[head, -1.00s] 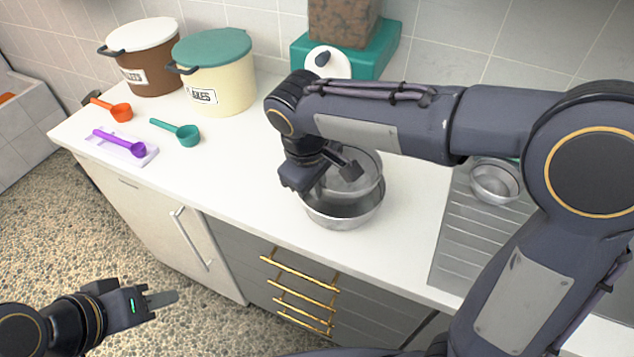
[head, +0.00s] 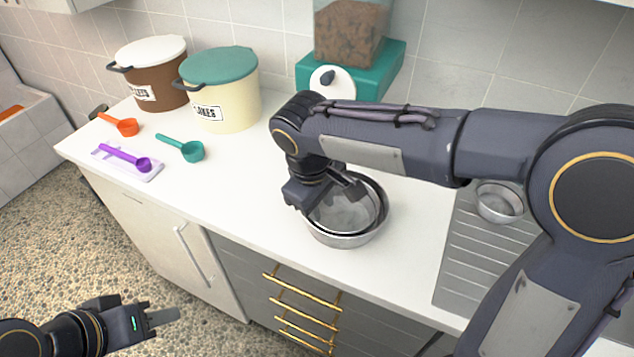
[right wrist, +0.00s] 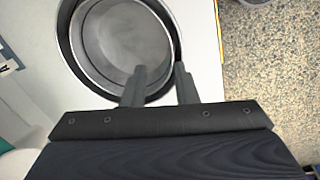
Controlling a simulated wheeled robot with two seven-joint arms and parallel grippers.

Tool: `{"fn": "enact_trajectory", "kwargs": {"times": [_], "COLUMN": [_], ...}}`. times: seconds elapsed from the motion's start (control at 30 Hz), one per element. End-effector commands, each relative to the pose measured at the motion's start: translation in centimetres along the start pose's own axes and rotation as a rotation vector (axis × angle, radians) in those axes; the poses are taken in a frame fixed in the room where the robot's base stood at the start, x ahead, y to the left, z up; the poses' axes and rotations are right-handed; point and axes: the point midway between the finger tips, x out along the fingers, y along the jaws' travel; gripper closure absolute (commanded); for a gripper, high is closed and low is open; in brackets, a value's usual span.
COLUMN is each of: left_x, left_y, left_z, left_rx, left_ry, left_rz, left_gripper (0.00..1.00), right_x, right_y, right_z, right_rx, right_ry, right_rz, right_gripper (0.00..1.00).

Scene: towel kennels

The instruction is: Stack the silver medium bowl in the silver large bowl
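The silver medium bowl (head: 345,212) sits inside the silver large bowl (head: 350,240) on the white counter, and looks about level. In the right wrist view the medium bowl (right wrist: 125,45) lies within the rim of the large bowl (right wrist: 66,62). My right gripper (right wrist: 160,72) is over the near rims, its two fingers apart with a gap between them; its fingertips are partly hidden in the head view. My left gripper (head: 178,315) is low at the left, away from the counter, with nothing visible in it; its finger gap does not show clearly.
A smaller silver bowl (head: 499,202) stands on the grey drainboard (head: 470,255) at right. Orange (head: 126,127), teal (head: 192,150) and purple (head: 142,164) scoops lie at left, before two lidded tubs (head: 225,95). A teal-based dispenser (head: 385,65) stands behind. The counter's middle left is clear.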

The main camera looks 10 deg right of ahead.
Motion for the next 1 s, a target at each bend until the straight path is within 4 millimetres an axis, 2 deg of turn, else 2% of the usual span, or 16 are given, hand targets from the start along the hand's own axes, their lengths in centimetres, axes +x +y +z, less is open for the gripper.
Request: {"fn": "enact_trajectory", "kwargs": {"times": [0.3, 0.5, 0.7, 0.87, 0.97, 1.0], "left_x": [-0.7, -1.0, -1.1, -1.1, -1.1, -1.1], "left_y": [0.3, 0.5, 0.5, 0.5, 0.5, 0.5], "left_z": [-0.3, -0.5, -0.6, -0.6, -0.6, -0.6], "left_rx": [0.000, 0.000, 0.000, 0.000, 0.000, 0.000], "left_ry": [0.000, 0.000, 0.000, 0.000, 0.000, 0.000], "left_rz": [0.000, 0.000, 0.000, 0.000, 0.000, 0.000], "left_gripper": [0.64, 0.64, 0.64, 0.64, 0.64, 0.64], "right_x": [-7.0, -10.6, -12.2, -12.4, -12.1, -11.8], "right_y": [0.1, 0.1, 0.0, 0.1, 0.7, 1.2], "right_z": [-0.1, -0.1, 0.0, 0.0, 0.9, 1.8], "right_rx": [0.000, 0.001, 0.000, 0.001, 0.024, 0.046], "right_ry": [0.006, 0.004, 0.001, 0.001, 0.011, 0.022], "right_rz": [0.000, 0.000, 0.000, -0.001, -0.018, -0.037], "right_gripper": [0.73, 0.73, 0.73, 0.73, 0.73, 0.73]}}
